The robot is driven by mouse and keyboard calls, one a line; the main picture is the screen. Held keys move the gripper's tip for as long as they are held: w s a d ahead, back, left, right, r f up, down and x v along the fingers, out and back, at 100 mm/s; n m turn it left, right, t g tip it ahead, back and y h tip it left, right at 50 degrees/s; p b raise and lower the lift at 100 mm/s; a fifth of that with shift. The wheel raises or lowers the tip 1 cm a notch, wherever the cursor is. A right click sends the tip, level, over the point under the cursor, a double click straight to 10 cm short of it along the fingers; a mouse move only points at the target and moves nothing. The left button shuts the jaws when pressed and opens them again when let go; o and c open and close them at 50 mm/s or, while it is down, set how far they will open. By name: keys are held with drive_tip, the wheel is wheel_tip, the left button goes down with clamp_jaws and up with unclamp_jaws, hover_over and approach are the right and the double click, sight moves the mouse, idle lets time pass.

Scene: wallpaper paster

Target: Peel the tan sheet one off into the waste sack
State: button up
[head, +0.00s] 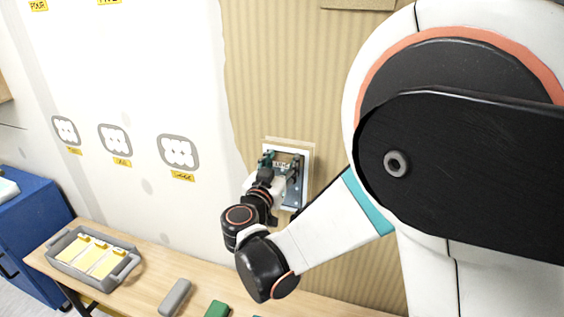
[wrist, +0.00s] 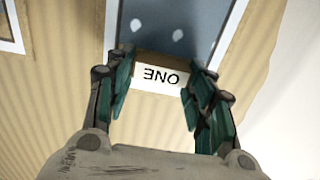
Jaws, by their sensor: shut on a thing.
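My gripper (head: 278,165) is at the tan striped wall, in front of a white-edged panel with a blue-grey face (head: 297,192). In the wrist view, my gripper (wrist: 160,88) has its two green-padded fingers on either side of a small brown tab with a white label reading ONE (wrist: 161,77), upside down in the picture. It is shut on this tab. The blue-grey face (wrist: 180,30) shows just beyond the tab, against the striped tan covering (wrist: 60,90). I cannot tell how far the tan sheet itself extends. No waste sack is clearly visible.
A wooden table (head: 150,285) runs below the wall. It bears a grey tray (head: 125,270) with yellow-topped items, a grey block (head: 175,297) and a green block (head: 217,309). A blue cabinet (head: 35,240) stands at left. Several grey-ringed marks with yellow labels are on the white wall.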

drive_tip(key=shift+v, duration=1.1)
drive_tip(key=v, duration=0.6)
drive_tip(key=shift+s+b, duration=0.4)
drive_tip(key=shift+a, duration=0.15)
idle(0.5)
